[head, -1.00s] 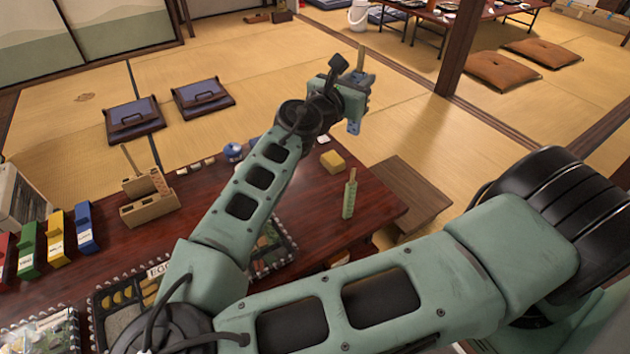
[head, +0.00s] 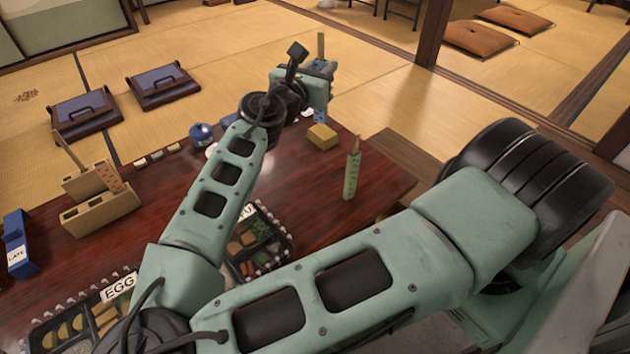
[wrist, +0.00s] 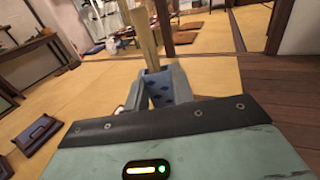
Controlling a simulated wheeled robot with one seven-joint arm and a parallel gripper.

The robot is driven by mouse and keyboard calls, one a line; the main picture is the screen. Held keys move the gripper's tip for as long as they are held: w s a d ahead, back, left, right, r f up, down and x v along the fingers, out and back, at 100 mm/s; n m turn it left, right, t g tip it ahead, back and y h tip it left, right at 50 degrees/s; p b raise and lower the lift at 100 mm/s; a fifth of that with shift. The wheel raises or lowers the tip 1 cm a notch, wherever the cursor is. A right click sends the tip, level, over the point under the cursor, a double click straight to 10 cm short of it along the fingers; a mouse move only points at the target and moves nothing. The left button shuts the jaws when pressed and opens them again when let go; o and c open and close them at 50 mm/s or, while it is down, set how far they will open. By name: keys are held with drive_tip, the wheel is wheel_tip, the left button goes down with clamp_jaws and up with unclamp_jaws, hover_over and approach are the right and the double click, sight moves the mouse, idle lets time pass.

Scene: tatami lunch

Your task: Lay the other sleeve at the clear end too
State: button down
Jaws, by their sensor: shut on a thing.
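My gripper (head: 318,92) is raised near the far side of the dark table (head: 300,205), shut on a blue dotted sleeve (head: 319,114) with pale chopsticks (head: 321,46) pointing up from it. The wrist view also shows the blue sleeve (wrist: 168,84) in the jaws (wrist: 160,90) with its chopsticks upright. A green sleeve (head: 351,178) with chopsticks is at the table's right end; I cannot tell whether it stands or lies. My gripper is apart from it. A wooden holder (head: 98,214) at the left contains a reddish patterned sleeve (head: 108,177).
A yellow block (head: 322,136) and a blue pot (head: 201,133) are near the far edge. Bento trays, including one with an EGG label (head: 119,286), line the near side, partly behind my arm. The table is bare around the green sleeve.

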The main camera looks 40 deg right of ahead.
drive_tip(key=b, duration=0.5)
hover_over(319, 119)
drive_tip(key=f, duration=0.6)
drive_tip(key=shift+w+d+f, duration=0.25)
drive_tip(key=shift+w+f, duration=0.1)
drive_tip(key=shift+f, duration=0.05)
wheel_tip(319, 119, down, 10)
drive_tip(key=b, duration=0.6)
drive_tip(key=shift+b, duration=0.35)
drive_tip(key=c, duration=1.2)
unclamp_jaws()
drive_tip(key=shift+r, duration=0.2)
